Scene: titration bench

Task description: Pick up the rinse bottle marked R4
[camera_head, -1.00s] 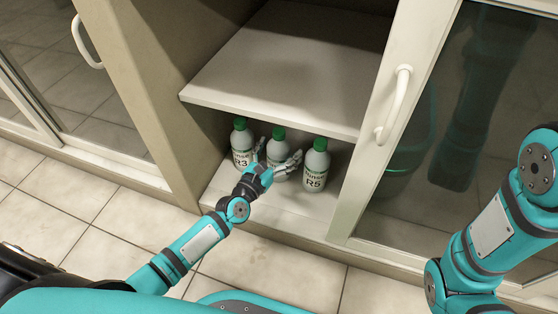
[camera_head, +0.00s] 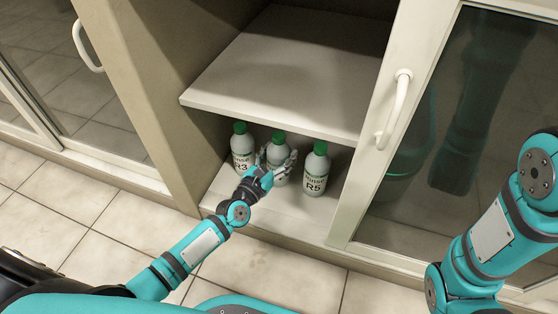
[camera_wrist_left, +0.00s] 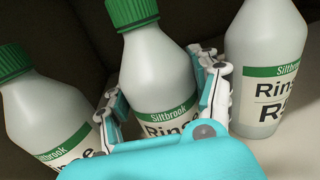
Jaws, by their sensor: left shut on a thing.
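Three white rinse bottles with green caps stand in a row on the low shelf of the open cabinet. The left bottle is marked R3 (camera_head: 242,150) and the right bottle is marked R5 (camera_head: 316,170). The middle bottle (camera_head: 279,151) stands between them; its number is hidden by my gripper. It also shows in the left wrist view (camera_wrist_left: 154,72), with its label partly covered. My left gripper (camera_head: 276,164) is shut on this middle bottle, a finger on each side of its body. The left wrist view also shows the gripper (camera_wrist_left: 163,100). My right gripper is out of view.
The middle shelf (camera_head: 290,85) overhangs the bottles closely. The neighbouring bottles stand close on both sides of my left fingers. A cabinet door with a white handle (camera_head: 394,108) stands at the right. The tiled floor (camera_head: 110,225) in front is clear.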

